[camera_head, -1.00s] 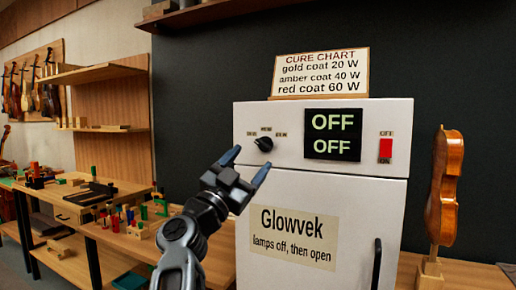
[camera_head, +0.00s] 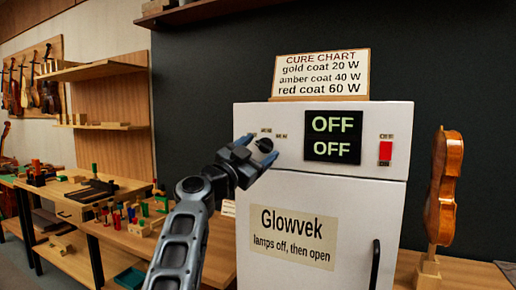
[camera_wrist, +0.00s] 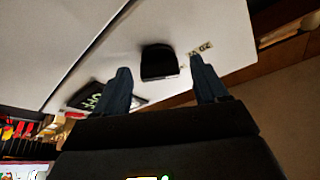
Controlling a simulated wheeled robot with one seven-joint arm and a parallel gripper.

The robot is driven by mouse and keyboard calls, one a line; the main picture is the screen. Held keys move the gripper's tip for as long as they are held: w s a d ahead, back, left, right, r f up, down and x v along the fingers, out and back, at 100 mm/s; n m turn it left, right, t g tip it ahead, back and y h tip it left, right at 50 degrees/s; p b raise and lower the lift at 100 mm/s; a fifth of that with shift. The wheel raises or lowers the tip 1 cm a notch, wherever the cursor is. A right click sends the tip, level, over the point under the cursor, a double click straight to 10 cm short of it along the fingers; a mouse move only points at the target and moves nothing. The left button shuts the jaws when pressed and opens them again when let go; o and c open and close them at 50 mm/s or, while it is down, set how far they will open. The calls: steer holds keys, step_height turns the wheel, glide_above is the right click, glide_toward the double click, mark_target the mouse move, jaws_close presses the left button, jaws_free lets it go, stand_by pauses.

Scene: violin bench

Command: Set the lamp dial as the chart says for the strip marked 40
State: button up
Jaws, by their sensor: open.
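The lamp dial (camera_head: 265,145), a black knob, is on the upper left front of the white Glowvek cabinet (camera_head: 390,215). My gripper (camera_head: 258,150) is open in front of it and hides part of it and its labels. In the wrist view the dial (camera_wrist: 158,62) lies between the two spread fingers (camera_wrist: 163,85), with gaps on both sides. The cure chart (camera_head: 320,74) on top reads gold coat 20 W, amber coat 40 W, red coat 60 W. I cannot make out any strip marked 40.
The display (camera_head: 332,136) reads OFF twice. A red switch (camera_head: 385,151) sits right of it, and the door handle (camera_head: 376,265) is below. A violin body (camera_head: 445,188) stands at right. A bench (camera_head: 125,245) with small coloured tools and blocks is at left.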

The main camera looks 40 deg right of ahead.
steer(key=shift+d, duration=0.1)
steer(key=c, duration=1.1)
steer(key=shift+o, duration=0.2)
steer(key=shift+m, duration=0.3)
steer(key=shift+w+f+m+g+b, duration=0.1)
steer(key=shift+m+g+b, duration=0.5)
steer(key=shift+m+b, duration=0.4)
steer(key=m+g+y+b, duration=0.1)
steer(key=m+b, duration=0.1)
steer(key=m, duration=0.2)
steer(key=shift+m+g, duration=0.3)
steer(key=shift+g, duration=0.1)
steer(key=m, duration=0.2)
steer(key=m+y+b, duration=0.1)
steer(key=m, duration=0.1)
steer(key=m+g+y+b, duration=0.1)
steer(key=m, duration=0.1)
steer(key=shift+w+r, duration=0.1)
steer(key=shift+r, duration=0.25)
steer(key=shift+m+y+b, duration=0.3)
